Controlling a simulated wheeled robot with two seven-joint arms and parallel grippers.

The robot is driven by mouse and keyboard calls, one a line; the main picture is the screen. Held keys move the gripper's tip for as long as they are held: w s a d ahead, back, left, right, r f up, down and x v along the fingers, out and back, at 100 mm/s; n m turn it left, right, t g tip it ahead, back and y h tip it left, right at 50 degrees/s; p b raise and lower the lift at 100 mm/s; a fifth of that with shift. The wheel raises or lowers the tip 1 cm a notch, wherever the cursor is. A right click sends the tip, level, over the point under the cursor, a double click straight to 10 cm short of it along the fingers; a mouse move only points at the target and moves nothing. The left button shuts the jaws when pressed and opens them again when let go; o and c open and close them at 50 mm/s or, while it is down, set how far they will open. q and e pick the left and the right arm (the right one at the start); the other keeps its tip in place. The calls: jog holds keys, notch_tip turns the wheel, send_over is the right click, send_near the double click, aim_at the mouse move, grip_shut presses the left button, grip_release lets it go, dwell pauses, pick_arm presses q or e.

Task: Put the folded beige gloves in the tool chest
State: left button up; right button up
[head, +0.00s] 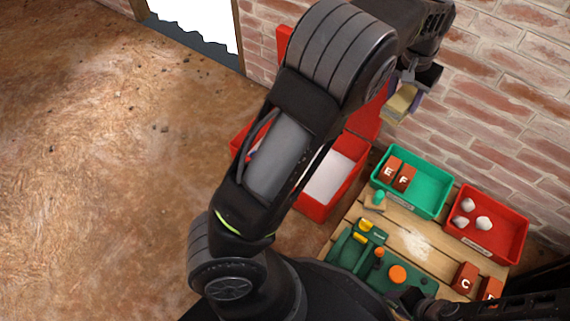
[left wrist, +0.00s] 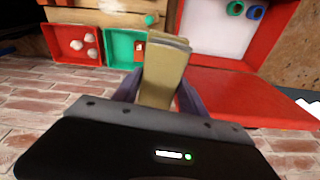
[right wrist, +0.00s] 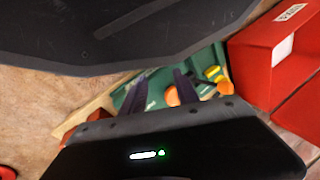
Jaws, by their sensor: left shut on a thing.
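My left gripper (head: 404,88) is shut on the folded beige gloves (head: 400,104) and holds them up near the brick wall, to the right of the tool chest. In the left wrist view the gloves (left wrist: 163,76) stand up between the fingers. The red tool chest (head: 318,207) is open, with a pale interior; my left arm hides much of it in the head view. Its red lid (left wrist: 245,98) and pale inside show in the left wrist view. My right gripper (right wrist: 160,90) is open and empty above the green tool tray.
A wooden bench (head: 408,240) holds a green bin (head: 437,202) with bricks E and F, a red bin (head: 510,244) with white lumps, and a green tray (head: 345,250) with orange and yellow pieces. More bricks (head: 465,278) lie at the bench's front right. Brown floor is clear at left.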

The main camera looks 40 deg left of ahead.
jog(key=shift+o, duration=0.2)
pick_arm(q)
jog(key=shift+a+f, duration=0.1)
jog(key=shift+f, duration=0.25)
pick_arm(e)
jog(key=shift+o, duration=1.4)
pick_arm(q)
jog(key=s+a+f+b, duration=0.1)
jog(key=a+f, duration=0.4)
jog(key=f, duration=0.5)
jog(key=a+f+b, duration=0.1)
jog(key=a+f, duration=0.3)
jog(key=f, duration=0.5)
pick_arm(e)
jog(key=shift+w+f, duration=0.15)
jog(key=shift+f, duration=0.75)
pick_arm(q)
jog(key=s+a+f, duration=0.5)
jog(key=f, duration=0.3)
jog(key=s+a+f+n, duration=0.1)
jog(key=s+a+f, duration=0.3)
jog(key=f, duration=0.5)
jog(key=shift+s+a+f+b, duration=0.25)
jog(key=shift+s+a+b, duration=0.15)
jog(key=shift+a, duration=0.15)
pick_arm(e)
jog(key=shift+w+f, duration=0.1)
jog(key=shift+f, duration=0.5)
